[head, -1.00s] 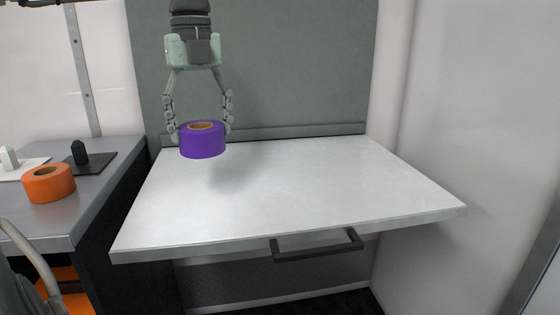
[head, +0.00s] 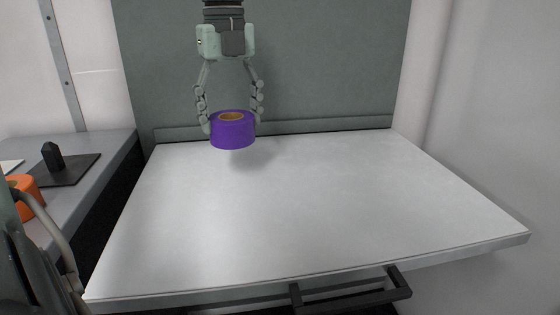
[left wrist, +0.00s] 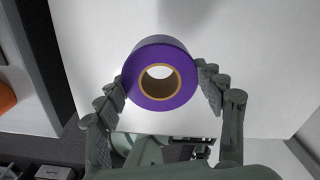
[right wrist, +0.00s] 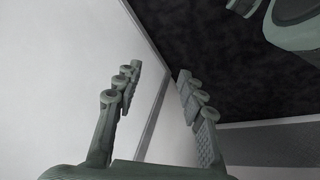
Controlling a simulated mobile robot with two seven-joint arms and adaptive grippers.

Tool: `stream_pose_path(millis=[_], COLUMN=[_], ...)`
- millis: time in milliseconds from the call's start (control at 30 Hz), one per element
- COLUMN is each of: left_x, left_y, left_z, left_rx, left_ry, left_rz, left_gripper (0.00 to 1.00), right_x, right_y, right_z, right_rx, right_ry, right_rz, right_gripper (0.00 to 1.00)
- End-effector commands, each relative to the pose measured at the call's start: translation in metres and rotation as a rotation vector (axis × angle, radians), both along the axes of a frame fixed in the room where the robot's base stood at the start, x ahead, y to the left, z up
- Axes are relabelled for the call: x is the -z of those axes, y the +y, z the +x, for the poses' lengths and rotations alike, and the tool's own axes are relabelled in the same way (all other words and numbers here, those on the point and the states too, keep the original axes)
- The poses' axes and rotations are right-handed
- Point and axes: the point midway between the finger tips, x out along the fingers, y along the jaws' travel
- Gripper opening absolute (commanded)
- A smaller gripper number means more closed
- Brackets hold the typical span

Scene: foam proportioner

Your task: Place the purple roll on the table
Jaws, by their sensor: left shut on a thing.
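The purple roll (head: 232,134) is held upright between the fingers of my left gripper (head: 231,118), over the back left part of the white table (head: 310,210). Its shadow falls on the table top, and it looks a little above the surface. In the left wrist view, the fingers of my left gripper (left wrist: 165,92) press on both sides of the purple roll (left wrist: 160,98), with its round core hole facing the camera. My right gripper (right wrist: 160,90) shows only in the right wrist view, with its fingers apart and nothing between them.
A grey side counter (head: 100,165) stands at the left with an orange roll (head: 27,190) and a black block on a dark plate (head: 70,170). A grey panel (head: 300,60) rises behind the table. A dark handle (head: 350,297) juts from the front edge. Most of the table top is clear.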

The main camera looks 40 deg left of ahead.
Motion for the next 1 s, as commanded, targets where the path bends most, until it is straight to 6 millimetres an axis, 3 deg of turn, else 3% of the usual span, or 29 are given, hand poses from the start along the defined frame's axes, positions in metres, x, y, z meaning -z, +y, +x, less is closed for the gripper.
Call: stream_pose_path(millis=[200,400,567,800,1000], left_x=[0.030,0.043,0.053,0.084,0.084], left_y=[-0.040,-0.059,-0.061,-0.061,-0.060], left_z=[0.027,0.041,0.042,0.042,0.043], left_rx=[0.003,0.000,0.000,-0.001,-0.002], left_ry=[0.006,0.000,0.002,-0.001,-0.002], left_rz=[0.001,0.000,-0.001,-0.001,0.000], left_gripper=[0.37,0.37,0.37,0.37,0.37], right_x=[0.008,0.012,0.012,0.012,0.013], right_y=[-0.001,-0.001,-0.001,0.000,0.000], right_z=[-0.001,0.000,0.001,0.003,0.004], right_rx=[0.000,0.000,-0.001,-0.004,-0.004], right_ry=[0.009,0.017,0.015,0.006,0.005], right_rz=[0.001,0.002,0.003,0.004,0.005], right_gripper=[0.40,0.40,0.40,0.40,0.40])
